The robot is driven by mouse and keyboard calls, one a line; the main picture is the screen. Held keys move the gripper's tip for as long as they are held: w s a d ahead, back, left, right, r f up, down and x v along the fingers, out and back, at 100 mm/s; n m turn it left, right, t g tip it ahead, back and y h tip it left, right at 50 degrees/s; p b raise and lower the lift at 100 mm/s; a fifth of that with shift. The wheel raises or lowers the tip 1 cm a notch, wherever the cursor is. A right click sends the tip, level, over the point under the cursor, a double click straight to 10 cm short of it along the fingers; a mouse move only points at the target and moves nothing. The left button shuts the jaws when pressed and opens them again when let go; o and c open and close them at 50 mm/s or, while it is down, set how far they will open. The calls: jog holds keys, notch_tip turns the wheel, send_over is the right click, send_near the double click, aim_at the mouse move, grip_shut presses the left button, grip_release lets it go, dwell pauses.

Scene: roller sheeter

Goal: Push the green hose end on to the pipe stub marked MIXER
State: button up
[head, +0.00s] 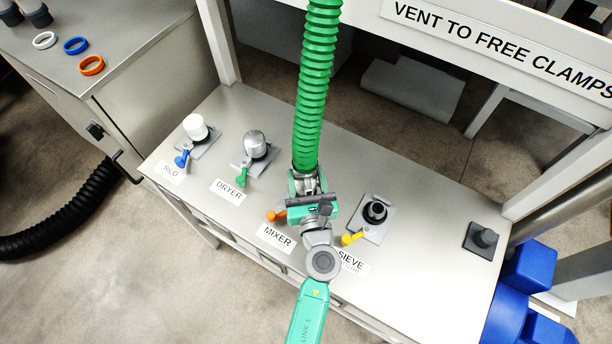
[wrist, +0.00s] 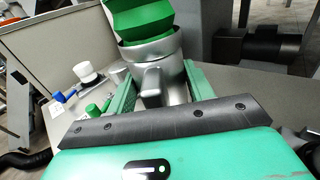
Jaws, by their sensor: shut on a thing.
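The green ribbed hose (head: 317,85) hangs down from above to the bench, and its metal end cuff (wrist: 152,52) shows in the wrist view. My gripper (head: 308,188) is shut on this hose end, with one finger on each side of the cuff in the wrist view (wrist: 158,85). The hose end is over the MIXER place, behind the MIXER label (head: 278,236) and its orange lever (head: 276,215). My gripper and the hose hide the MIXER stub, so I cannot tell whether the cuff is around it or above it.
On the bench (head: 400,270), the SILO stub has a white cap (head: 195,127) and the DRYER stub a grey cap (head: 255,143). The black SIEVE stub (head: 375,211) stands close right of my gripper, with a yellow lever (head: 353,238). A sign beam (head: 500,40) crosses behind.

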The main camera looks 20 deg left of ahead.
jog(key=shift+f, duration=0.15)
dwell(0.3)
jog(key=shift+f+b, duration=0.6)
jog(key=shift+b, duration=0.2)
jog(key=shift+f+b, duration=0.7)
jog(key=shift+f, duration=0.2)
jog(key=o, duration=1.4)
jog(key=p+v, duration=0.1)
jog(key=v, duration=0.6)
jog(key=shift+s+d, duration=0.25)
jog(key=shift+s, duration=0.1)
